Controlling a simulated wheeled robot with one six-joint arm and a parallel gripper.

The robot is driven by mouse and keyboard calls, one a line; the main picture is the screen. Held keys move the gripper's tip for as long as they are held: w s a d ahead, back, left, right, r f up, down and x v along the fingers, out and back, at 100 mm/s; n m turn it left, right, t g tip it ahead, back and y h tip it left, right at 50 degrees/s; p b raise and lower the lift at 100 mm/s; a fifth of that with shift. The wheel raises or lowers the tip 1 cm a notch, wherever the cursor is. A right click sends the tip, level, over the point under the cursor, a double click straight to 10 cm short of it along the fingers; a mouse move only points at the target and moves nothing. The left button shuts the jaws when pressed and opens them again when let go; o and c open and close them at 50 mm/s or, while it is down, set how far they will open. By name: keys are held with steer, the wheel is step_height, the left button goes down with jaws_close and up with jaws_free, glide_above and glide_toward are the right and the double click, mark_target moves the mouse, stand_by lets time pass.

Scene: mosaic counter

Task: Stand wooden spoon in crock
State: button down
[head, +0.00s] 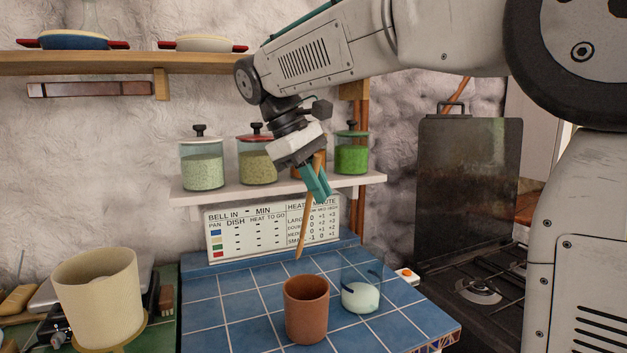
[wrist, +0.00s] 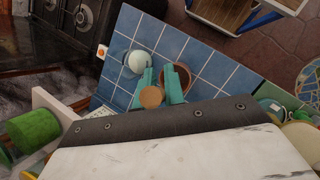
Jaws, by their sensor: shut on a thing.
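The wooden spoon (head: 305,230) is held in my gripper (head: 317,184), whose teal fingers are shut on it. It hangs slightly tilted, its lower end down and to the left, above the counter. The brown terracotta crock (head: 306,312) stands upright on the blue tiles, below the spoon's lower end, with a visible gap between them. In the wrist view, a round wooden end of the spoon (wrist: 152,97) shows between the fingers (wrist: 159,84), and the crock (wrist: 184,76) is partly hidden behind the right finger. The bottom of the crock's inside is hidden.
A glass vessel with pale contents (head: 360,298) stands just right of the crock. A cream pot (head: 98,300) stands at the left. A sign (head: 272,230) and a shelf (head: 230,199) with lidded jars are behind. A stove (head: 477,290) is right. Tiles left of the crock are clear.

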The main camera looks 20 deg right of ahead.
step_height(320, 180, down, 14)
steer(key=shift+d+f, duration=0.15)
steer(key=shift+f, duration=0.1)
stand_by(1.1)
steer(key=shift+w, duration=0.1)
steer(key=c, duration=0.6)
jaws_free()
steer(key=shift+r, duration=0.1)
step_height(320, 180, up, 10)
stand_by(0.8)
